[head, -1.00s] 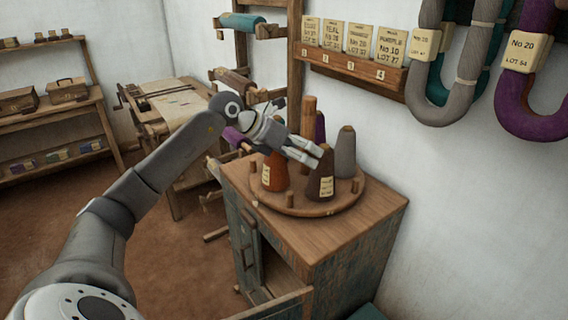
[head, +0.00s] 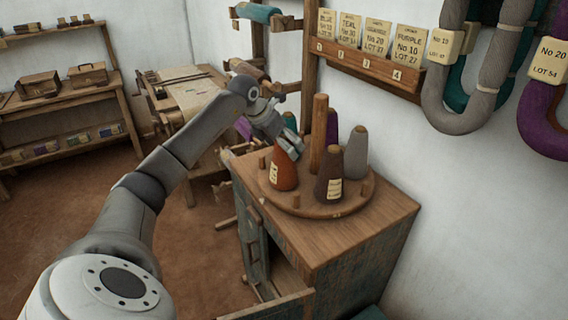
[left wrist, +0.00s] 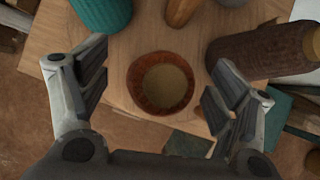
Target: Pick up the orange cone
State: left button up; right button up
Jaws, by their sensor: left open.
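The orange cone (head: 283,174) stands upright with a pale label on the left side of a round wooden turntable (head: 310,208). In the left wrist view the orange cone (left wrist: 160,84) shows end-on as a reddish ring with a tan centre, between the two spread fingers. My left gripper (head: 291,147) is open and right above the cone's top, partly hiding it. Clear gaps show between each finger and the cone in the wrist view (left wrist: 155,90). My right gripper is not in view.
The turntable also holds a brown cone (head: 328,176), a grey cone (head: 356,153), a purple cone (head: 332,127) and a teal cone (head: 290,122) around a wooden post (head: 319,135). Short pegs stand on its rim. It sits on a wooden cabinet (head: 375,222) against the white wall.

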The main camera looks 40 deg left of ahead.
pick_arm(q)
jog(key=x, duration=0.3)
jog(key=shift+w+d+f+p, duration=0.1)
jog(key=shift+w+f+p, duration=0.05)
jog(key=shift+p, duration=0.25)
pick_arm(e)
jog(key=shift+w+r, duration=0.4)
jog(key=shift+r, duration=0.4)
pick_arm(q)
jog(key=c, duration=1.6)
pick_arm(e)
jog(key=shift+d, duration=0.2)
pick_arm(q)
jog(key=shift+o, duration=0.2)
jog(key=shift+r, duration=0.2)
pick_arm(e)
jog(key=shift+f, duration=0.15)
